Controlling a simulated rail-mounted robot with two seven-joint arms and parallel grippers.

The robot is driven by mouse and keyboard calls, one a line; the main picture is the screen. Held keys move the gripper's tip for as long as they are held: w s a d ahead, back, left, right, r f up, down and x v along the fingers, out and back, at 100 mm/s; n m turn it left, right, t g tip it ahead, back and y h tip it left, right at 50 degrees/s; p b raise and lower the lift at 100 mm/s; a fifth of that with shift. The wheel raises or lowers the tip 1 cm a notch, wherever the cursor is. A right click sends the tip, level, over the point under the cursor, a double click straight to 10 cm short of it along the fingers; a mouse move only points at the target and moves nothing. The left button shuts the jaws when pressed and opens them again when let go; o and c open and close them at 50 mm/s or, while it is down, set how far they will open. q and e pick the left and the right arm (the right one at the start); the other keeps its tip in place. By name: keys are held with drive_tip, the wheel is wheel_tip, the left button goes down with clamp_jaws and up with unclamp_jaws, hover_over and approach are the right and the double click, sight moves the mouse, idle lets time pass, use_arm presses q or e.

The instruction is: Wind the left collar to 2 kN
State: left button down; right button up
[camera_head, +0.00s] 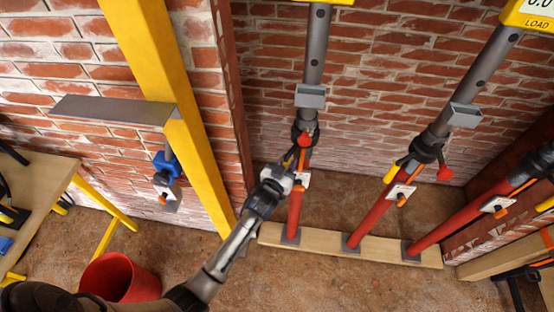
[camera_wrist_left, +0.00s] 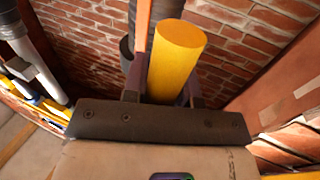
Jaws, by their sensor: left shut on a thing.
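My right gripper is not in view.
A second prop with its own collar (camera_head: 427,150) stands to the right; its display (camera_head: 535,10) reads about 0.0, partly cropped. A third prop (camera_head: 455,222) leans further right. All stand on a wooden plank (camera_head: 322,245). A yellow post (camera_head: 165,85) and red bucket (camera_head: 119,279) are left.

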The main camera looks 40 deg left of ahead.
use_arm(q)
drive_tip(key=shift+w+d+p, duration=0.25)
drive_tip(key=shift+d+p, duration=0.1)
drive_tip(key=shift+d, duration=0.9)
idle(0.6)
drive_tip(key=c, duration=0.9)
unclamp_jaws()
drive_tip(key=shift+s, duration=0.1)
